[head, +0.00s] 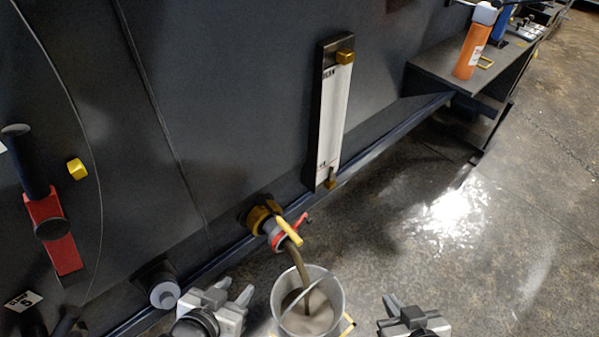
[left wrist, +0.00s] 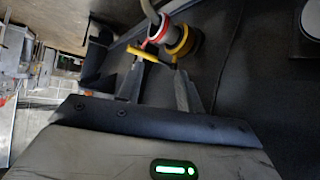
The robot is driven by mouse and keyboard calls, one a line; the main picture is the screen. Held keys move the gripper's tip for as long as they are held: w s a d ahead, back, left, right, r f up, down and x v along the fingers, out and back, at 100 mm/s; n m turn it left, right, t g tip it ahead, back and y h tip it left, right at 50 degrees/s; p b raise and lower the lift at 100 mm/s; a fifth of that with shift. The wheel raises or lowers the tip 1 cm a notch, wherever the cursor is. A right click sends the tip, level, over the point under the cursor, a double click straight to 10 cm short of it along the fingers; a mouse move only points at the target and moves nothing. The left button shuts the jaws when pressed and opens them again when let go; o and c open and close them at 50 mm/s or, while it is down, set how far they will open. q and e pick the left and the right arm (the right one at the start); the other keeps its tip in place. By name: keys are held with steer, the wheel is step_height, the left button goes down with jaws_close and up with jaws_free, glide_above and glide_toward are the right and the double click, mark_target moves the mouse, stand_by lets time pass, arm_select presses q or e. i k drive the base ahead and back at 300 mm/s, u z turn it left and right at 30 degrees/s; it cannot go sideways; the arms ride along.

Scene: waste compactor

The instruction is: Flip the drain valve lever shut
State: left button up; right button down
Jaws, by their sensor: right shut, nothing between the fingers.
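The drain valve (head: 259,217) is a brass fitting low on the dark machine wall, with a grey and red collar. Its yellow lever (head: 289,231) points outward and down along the outlet. A brownish stream or hose (head: 302,268) runs from the outlet into a clear bucket (head: 337,300) holding murky liquid. My left gripper (head: 236,289) is open and empty, left of the bucket and apart from the valve. In the left wrist view the yellow lever (left wrist: 139,53) shows just beyond the left finger's tip; contact cannot be told. My right gripper (head: 392,304) is shut and empty, right of the bucket.
A white sight gauge (head: 334,115) is mounted above the valve. A red handle (head: 53,235) and a grey capped port (head: 164,293) are on the wall to the left. An orange bottle (head: 472,50) stands on a shelf at upper right. The floor at right is clear.

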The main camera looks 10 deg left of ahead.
mark_target(261, 200)
steer(key=k, duration=0.5)
steer(key=z, duration=1.9)
steer(key=i, duration=0.95)
steer(key=u, duration=1.85)
